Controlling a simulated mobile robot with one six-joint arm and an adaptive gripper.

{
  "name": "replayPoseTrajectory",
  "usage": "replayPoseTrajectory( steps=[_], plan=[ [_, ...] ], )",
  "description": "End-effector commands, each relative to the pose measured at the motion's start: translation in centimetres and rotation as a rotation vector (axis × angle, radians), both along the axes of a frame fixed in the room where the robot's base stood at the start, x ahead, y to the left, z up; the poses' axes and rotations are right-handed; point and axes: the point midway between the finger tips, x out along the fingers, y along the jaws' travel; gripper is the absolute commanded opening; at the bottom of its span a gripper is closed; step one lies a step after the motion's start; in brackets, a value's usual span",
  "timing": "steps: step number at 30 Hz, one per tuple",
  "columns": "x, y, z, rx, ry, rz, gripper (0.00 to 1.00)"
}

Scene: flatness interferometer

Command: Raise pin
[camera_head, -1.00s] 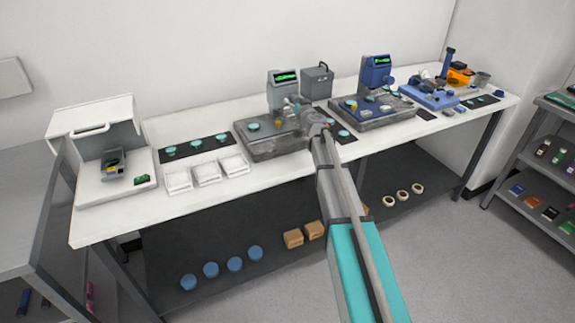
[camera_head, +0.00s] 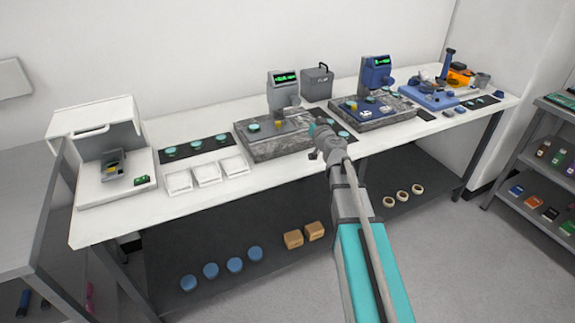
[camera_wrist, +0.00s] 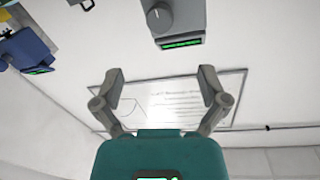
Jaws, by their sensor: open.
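My gripper (camera_head: 318,128) is open and empty, at the front right of the grey interferometer in the head view. Its two spread fingers show in the wrist view (camera_wrist: 160,82), with nothing between them. The grey interferometer (camera_head: 284,91) has a green display and stands on a speckled stone base (camera_head: 262,153). A small yellow part (camera_head: 278,125) and a teal disc (camera_head: 254,127) sit on that base. The grey head also shows in the wrist view (camera_wrist: 177,18). I cannot make out which part is the pin.
A blue instrument (camera_head: 376,75) on its own stone base (camera_head: 372,122) stands to the right. White trays (camera_head: 206,173) and a dark mat with teal discs (camera_head: 195,149) lie to the left. A grey box (camera_head: 317,82) stands behind. A framed board (camera_wrist: 170,98) hangs on the wall.

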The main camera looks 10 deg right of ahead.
Motion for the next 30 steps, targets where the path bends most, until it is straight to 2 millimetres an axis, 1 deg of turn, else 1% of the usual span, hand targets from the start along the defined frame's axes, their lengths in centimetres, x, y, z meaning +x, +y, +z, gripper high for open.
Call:
replayPoseTrajectory(
  steps=[1, 8, 15, 24, 30],
  plan=[
    [-0.8, 0.2, 0.2, -0.002, 0.004, 0.011, 0.93],
    [-2.3, 3.0, 0.2, -0.023, 0.058, 0.127, 0.93],
    [-4.3, 5.5, -0.3, -0.046, 0.14, 0.234, 0.93],
    [-7.2, 7.8, -1.5, -0.076, 0.276, 0.343, 0.93],
    [-9.4, 8.9, -2.5, -0.098, 0.385, 0.398, 0.93]
  ],
)
